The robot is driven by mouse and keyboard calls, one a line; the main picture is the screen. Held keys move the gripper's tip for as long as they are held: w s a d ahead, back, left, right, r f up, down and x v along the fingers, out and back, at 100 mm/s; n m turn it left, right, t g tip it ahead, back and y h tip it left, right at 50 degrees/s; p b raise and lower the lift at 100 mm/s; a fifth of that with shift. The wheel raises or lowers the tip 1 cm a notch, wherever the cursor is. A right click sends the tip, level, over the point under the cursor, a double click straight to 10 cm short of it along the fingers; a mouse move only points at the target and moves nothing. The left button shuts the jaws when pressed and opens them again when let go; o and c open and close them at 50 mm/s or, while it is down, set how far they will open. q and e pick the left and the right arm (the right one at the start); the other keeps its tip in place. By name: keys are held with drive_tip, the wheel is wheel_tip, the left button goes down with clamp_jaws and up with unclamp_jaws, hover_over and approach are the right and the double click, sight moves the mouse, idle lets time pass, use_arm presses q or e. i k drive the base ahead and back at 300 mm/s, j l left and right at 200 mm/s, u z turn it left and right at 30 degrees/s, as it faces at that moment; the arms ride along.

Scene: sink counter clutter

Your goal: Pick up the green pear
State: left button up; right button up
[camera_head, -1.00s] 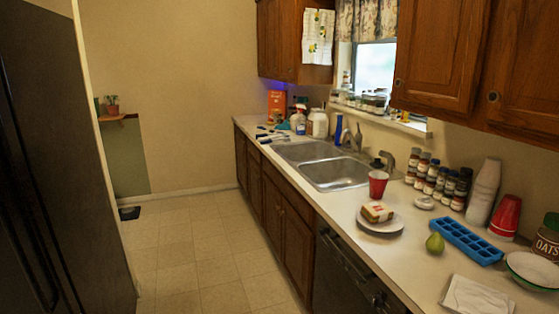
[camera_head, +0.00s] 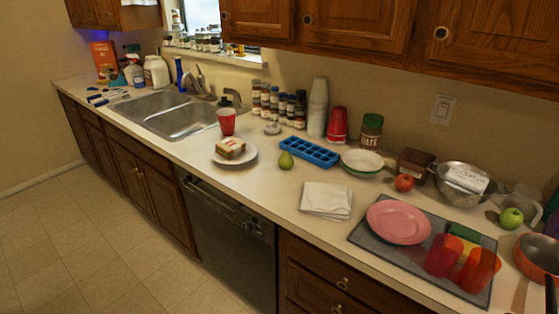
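The green pear (camera_head: 286,161) stands upright on the white counter (camera_head: 262,186) in the head view, near the middle of the picture. It is just left of and in front of the blue ice cube tray (camera_head: 309,152) and right of a white plate (camera_head: 221,159) holding a sandwich-like item (camera_head: 231,147). The pear is fully visible and nothing covers it. Neither of my grippers shows in the view.
A folded white cloth (camera_head: 326,199) lies right of the pear. Behind stand a red cup (camera_head: 226,122), spice jars, stacked cups (camera_head: 317,108) and a bowl (camera_head: 362,163). A pink plate (camera_head: 398,222) lies further right. The counter in front of the pear is clear.

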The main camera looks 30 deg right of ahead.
sight(285, 162)
drive_tip(key=i+z, duration=0.25)
drive_tip(key=i, duration=0.35)
drive_tip(key=i+j+z, duration=0.2)
drive_tip(key=i, duration=0.45)
